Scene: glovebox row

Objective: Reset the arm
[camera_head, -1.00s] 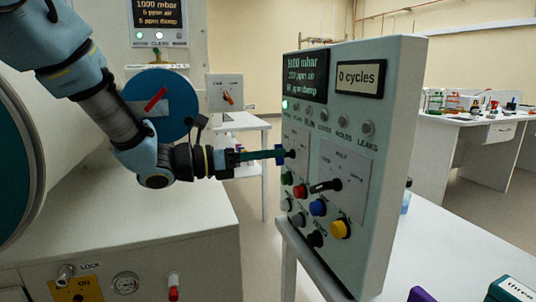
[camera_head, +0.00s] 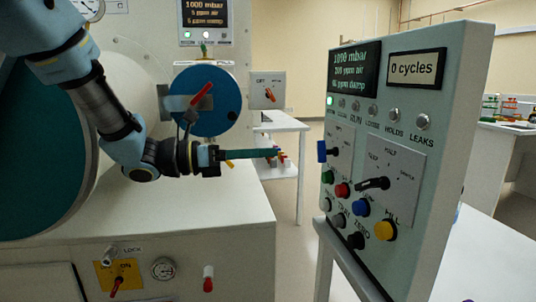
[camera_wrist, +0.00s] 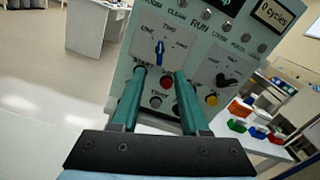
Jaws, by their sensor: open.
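My gripper (camera_head: 280,153) is at the end of my blue and black arm in the head view, left of the control panel (camera_head: 455,110) and apart from it. In the wrist view its two green fingers (camera_wrist: 160,85) are spread with nothing between them. Beyond them are the panel's blue selector knob (camera_wrist: 160,53), a red button (camera_wrist: 167,82) and a black selector knob (camera_wrist: 228,79). The blue knob (camera_head: 327,151) also shows at the panel's left side in the head view. The panel display reads 1000 mbar, and a label reads 0 cycles.
A blue round door (camera_head: 222,118) with a red handle is on the pale chamber behind my arm. A bench with a lock switch (camera_head: 118,275) is below. A white table (camera_head: 480,250) is behind the panel. Colored bins (camera_wrist: 250,115) sit on a table in the wrist view.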

